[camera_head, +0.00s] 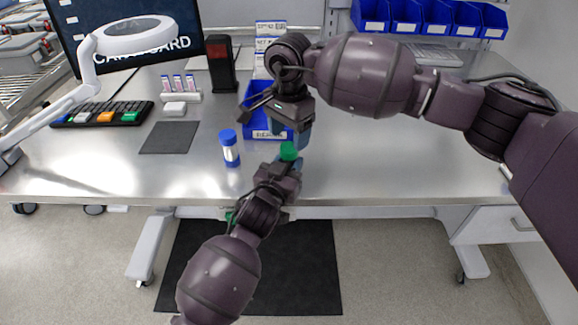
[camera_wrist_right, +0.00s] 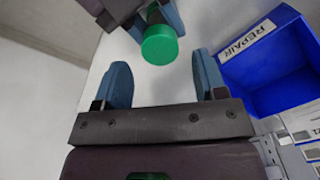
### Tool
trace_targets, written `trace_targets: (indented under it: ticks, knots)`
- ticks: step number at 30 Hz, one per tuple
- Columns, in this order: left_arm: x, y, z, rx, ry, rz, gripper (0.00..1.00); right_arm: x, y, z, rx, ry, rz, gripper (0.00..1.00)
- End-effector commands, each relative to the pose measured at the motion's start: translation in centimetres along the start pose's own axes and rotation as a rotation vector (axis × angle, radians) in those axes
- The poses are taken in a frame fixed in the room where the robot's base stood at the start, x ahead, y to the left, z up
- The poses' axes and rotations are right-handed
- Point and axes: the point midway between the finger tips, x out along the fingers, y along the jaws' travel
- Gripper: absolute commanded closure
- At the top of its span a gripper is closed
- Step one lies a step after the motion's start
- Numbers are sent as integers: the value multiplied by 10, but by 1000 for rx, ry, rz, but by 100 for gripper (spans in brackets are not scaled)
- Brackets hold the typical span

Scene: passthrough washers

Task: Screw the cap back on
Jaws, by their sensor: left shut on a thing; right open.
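A green cap (camera_head: 288,151) sits on the end of a container whose body is mostly hidden in my left gripper (camera_head: 286,161). That gripper is shut on the container at the table's front edge. In the right wrist view the green cap (camera_wrist_right: 160,46) faces me, just beyond and between the open blue fingers of my right gripper (camera_wrist_right: 160,82). A short part of the container (camera_wrist_right: 155,15) shows behind it, between the left fingers. My right gripper (camera_head: 290,132) is just above the cap in the head view, open and apart from it. I cannot tell how tightly the cap sits.
A blue-capped bottle (camera_head: 230,150) stands on the table left of my grippers. A blue bin (camera_head: 255,118), labelled REPAIR in the wrist view (camera_wrist_right: 270,62), stands behind them. A dark mat (camera_head: 169,138), vial rack (camera_head: 180,97) and keyboard (camera_head: 100,115) are at left.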

Motion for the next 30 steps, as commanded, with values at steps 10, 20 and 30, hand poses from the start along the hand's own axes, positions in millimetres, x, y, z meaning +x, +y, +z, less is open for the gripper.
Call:
trace_targets:
  ticks: [10,20,30]
  knots:
    - [0,0,0,0,0,0,100,36,0,0,1,-1,0,35]
    - [0,0,0,0,0,0,100,39,0,0,1,1,0,35]
    - [0,0,0,0,0,0,100,39,0,0,1,1,0,79]
